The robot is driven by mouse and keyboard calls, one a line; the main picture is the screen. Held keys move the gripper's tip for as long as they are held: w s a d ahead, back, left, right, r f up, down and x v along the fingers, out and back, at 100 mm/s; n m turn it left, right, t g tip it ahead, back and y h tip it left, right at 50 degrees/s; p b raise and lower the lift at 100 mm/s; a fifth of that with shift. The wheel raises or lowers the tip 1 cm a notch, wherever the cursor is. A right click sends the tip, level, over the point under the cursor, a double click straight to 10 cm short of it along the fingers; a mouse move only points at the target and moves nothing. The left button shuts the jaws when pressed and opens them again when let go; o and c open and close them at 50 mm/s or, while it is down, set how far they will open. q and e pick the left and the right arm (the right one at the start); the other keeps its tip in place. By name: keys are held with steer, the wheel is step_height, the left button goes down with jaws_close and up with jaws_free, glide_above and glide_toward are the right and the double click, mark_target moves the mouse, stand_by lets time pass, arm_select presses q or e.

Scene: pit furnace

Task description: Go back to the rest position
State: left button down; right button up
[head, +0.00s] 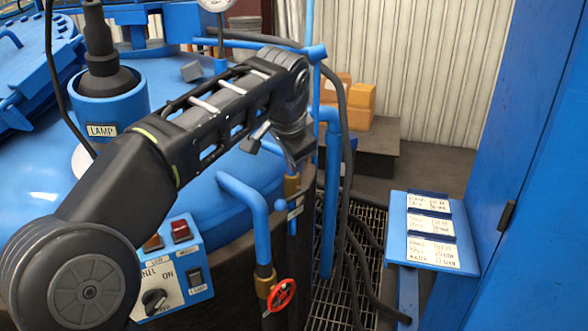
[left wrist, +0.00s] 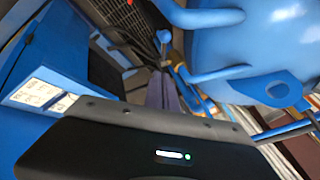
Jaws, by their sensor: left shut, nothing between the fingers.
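My left arm crosses the head view from the lower left over the blue furnace lid. My left gripper (head: 294,168) hangs from its end, pointing down, just above or in front of a brass-fitted pipe; I cannot tell whether it touches. In the left wrist view, the fingers of my left gripper (left wrist: 163,88) are together with nothing between them. My right gripper is out of view.
Blue pipes (head: 257,215), a red valve wheel (head: 281,295) and dark hoses stand close to the arm. A control panel (head: 175,270) is on the furnace front. A blue shelf with cards (head: 398,220) and a blue cabinet (head: 530,180) stand right. Boxes (head: 360,97) sit behind.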

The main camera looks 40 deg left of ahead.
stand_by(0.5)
arm_select(q)
steer(key=w+d+f+h, duration=0.1)
steer(key=w+d+f, duration=0.25)
steer(key=f, duration=0.45)
steer(key=w+d+f+h, duration=0.2)
steer(key=w+d+f, duration=0.15)
steer(key=f, duration=0.45)
steer(key=s+d+f+g+h, duration=0.1)
steer(key=d+f, duration=0.5)
steer(key=f, duration=0.3)
steer(key=s+d+f+g+h, duration=0.1)
steer(key=s+d+f+h, duration=0.1)
steer(key=d+f, duration=0.55)
steer(key=s+d+f+n+h, duration=0.1)
steer(key=s+d+f, duration=0.15)
steer(key=f, duration=0.35)
steer(key=s+d+f+n, duration=0.1)
steer(key=s+d+f, duration=0.15)
steer(key=f, duration=0.35)
steer(key=s+d+f+n+g, duration=0.1)
steer(key=s+d+f+n, duration=0.1)
steer(key=s+f, duration=0.4)
steer(key=s+d+f+n+g, duration=0.2)
steer(key=s+d+f, duration=0.2)
steer(key=s, duration=1.2)
steer(key=x, duration=0.3)
steer(key=shift+a+f, duration=0.25)
steer(key=shift+f, duration=0.05)
steer(key=shift+a, duration=0.15)
